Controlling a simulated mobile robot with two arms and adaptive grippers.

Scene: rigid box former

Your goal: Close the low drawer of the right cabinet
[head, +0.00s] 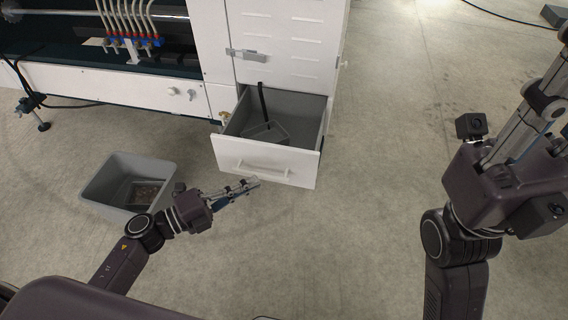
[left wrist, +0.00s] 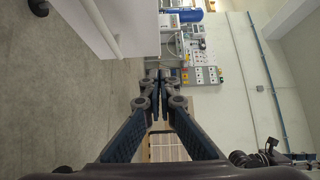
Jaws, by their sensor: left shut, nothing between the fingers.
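The low drawer (head: 268,160) of the right cabinet (head: 285,42) is pulled out, with its white front and bar handle facing me. A grey tray-like thing and a dark strip show inside it. My left gripper (head: 255,182) is shut and empty, just in front of the drawer front and below its handle; I cannot tell if it touches. In the left wrist view the shut fingertips (left wrist: 157,88) are at the middle, and the white drawer front with its handle (left wrist: 104,28) is at the upper left. My right gripper (head: 535,105) is raised at the right, away from the cabinet, its fingertips partly out of frame.
A grey bin (head: 128,184) with something inside stands on the floor left of the drawer. A white machine with coloured fittings (head: 132,42) adjoins the cabinet at the left. A metal latch (head: 246,55) sticks out above the drawer. The floor right of the drawer is clear.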

